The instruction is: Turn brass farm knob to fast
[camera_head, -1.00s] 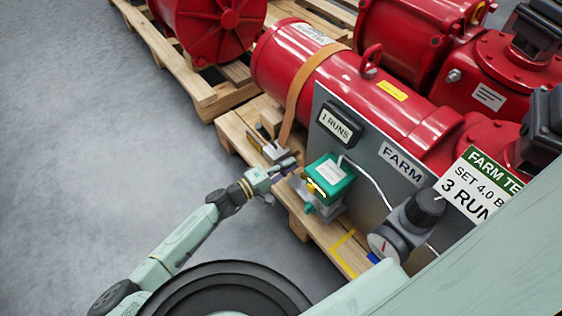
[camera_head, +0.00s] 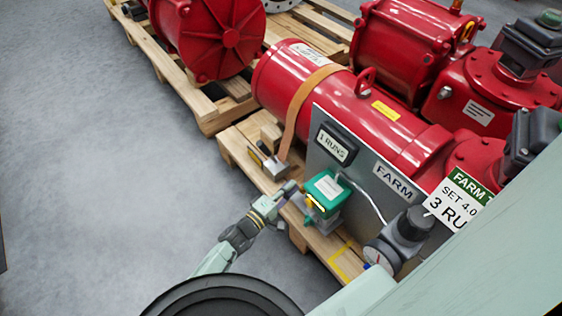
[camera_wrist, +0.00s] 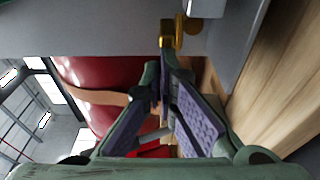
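A brass knob or fitting (camera_wrist: 171,34) shows at the top of the wrist view, just beyond the fingertips. I see no "fast" mark. The grey FARM panel (camera_head: 352,182) carries a green-topped unit (camera_head: 326,189) low on its left face. No held thing shows. I cannot tell whether a fingertip touches the brass.
A black knob (camera_head: 415,222) and a dial gauge (camera_head: 382,256) sit at the panel's lower right. Red actuators (camera_head: 340,100) stand behind. The grey floor (camera_head: 100,170) is clear at left.

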